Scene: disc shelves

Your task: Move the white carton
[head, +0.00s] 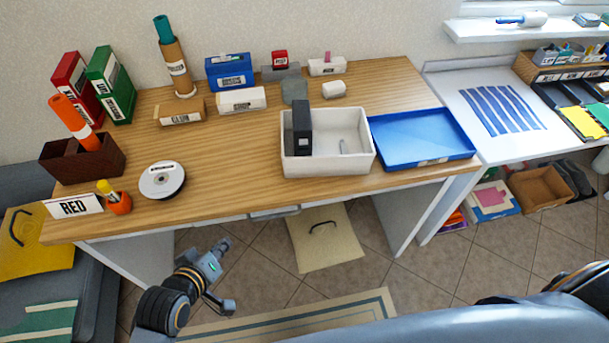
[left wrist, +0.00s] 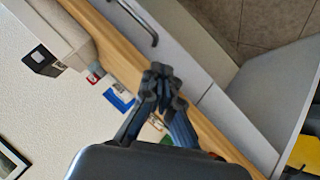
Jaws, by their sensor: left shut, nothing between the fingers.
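Several white box-like things are on the wooden desk (head: 215,165), and I cannot tell for sure which is the carton. A labelled white box (head: 242,100) lies in front of a blue box. A smaller white block (head: 334,90) and a white box with a pink tab (head: 327,67) are further right. A large open white bin (head: 328,167) holds an upright black box (head: 301,128). My left gripper (head: 223,245) is shut and empty, in front of the desk's front edge, apart from all of these. It also shows in the left wrist view (left wrist: 163,78). My right gripper is out of view.
A blue tray (head: 422,135) is right of the bin. Discs (head: 162,180), a RED sign (head: 75,207), an orange cup (head: 118,203), and red and green binders (head: 108,85) stand at the left. The desk's front middle is bare.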

